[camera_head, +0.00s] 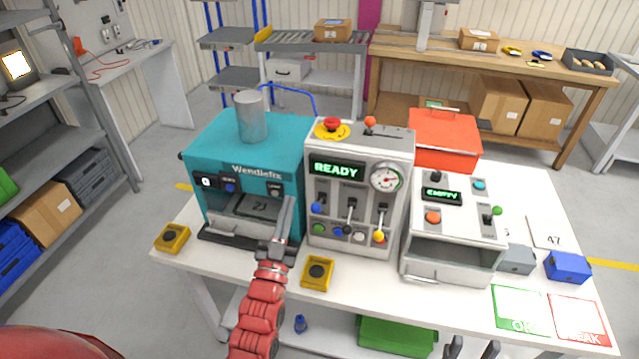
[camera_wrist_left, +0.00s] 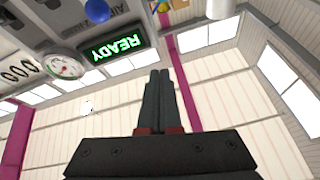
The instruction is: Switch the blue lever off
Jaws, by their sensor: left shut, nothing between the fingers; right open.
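The grey control box (camera_head: 345,167) stands mid-table with a lit green READY display (camera_head: 336,170). The blue lever's round knob (camera_head: 316,208) sits at the left of its front, below the display. In the left wrist view, a blue ball-shaped knob (camera_wrist_left: 97,10) shows at the top edge, near the inverted READY display (camera_wrist_left: 112,43). My left gripper (camera_head: 290,202) is shut and empty, in front of the teal machine, just left of the blue knob and apart from it. Its closed fingers show in the left wrist view (camera_wrist_left: 156,75). My right gripper (camera_head: 473,347) is open at the bottom edge.
The teal machine (camera_head: 245,150) stands left of the control box, and a white EMPTY machine (camera_head: 455,225) stands right. Other levers (camera_head: 350,210) and several buttons share the box front.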

